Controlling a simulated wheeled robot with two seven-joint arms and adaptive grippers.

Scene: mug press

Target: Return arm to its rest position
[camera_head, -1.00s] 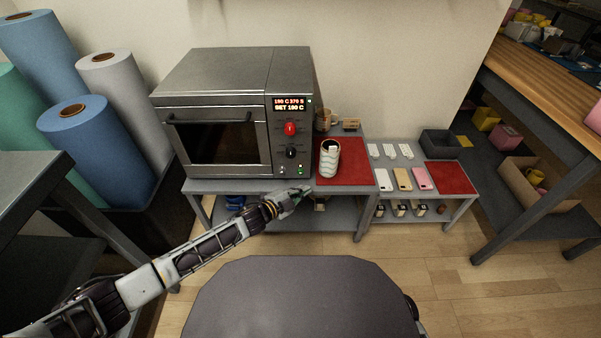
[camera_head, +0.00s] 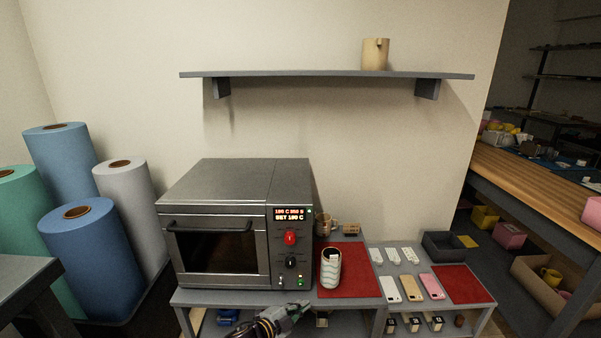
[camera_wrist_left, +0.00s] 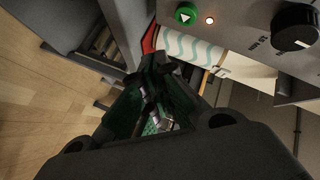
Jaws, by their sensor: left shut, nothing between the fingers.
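My left gripper (camera_head: 296,311) is at the bottom of the head view, in front of the oven's lower right corner. It is shut and empty. In the left wrist view its dark green fingers (camera_wrist_left: 150,100) show close together, with the oven's green button (camera_wrist_left: 186,15) and a black knob (camera_wrist_left: 296,24) just beyond. The grey oven (camera_head: 218,260) has its door shut, and its display (camera_head: 290,214) is lit. A white mug with a wavy pattern (camera_head: 330,270) stands on the red mat (camera_head: 358,262) right of the oven. My right gripper is not in view.
A shelf (camera_head: 320,75) with a beige mug (camera_head: 375,54) is on the wall above. Phone cases (camera_head: 411,288) and another red mat (camera_head: 460,284) lie on the lower table to the right. Fabric rolls (camera_head: 90,250) stand at the left. A wooden workbench (camera_head: 540,180) is at the right.

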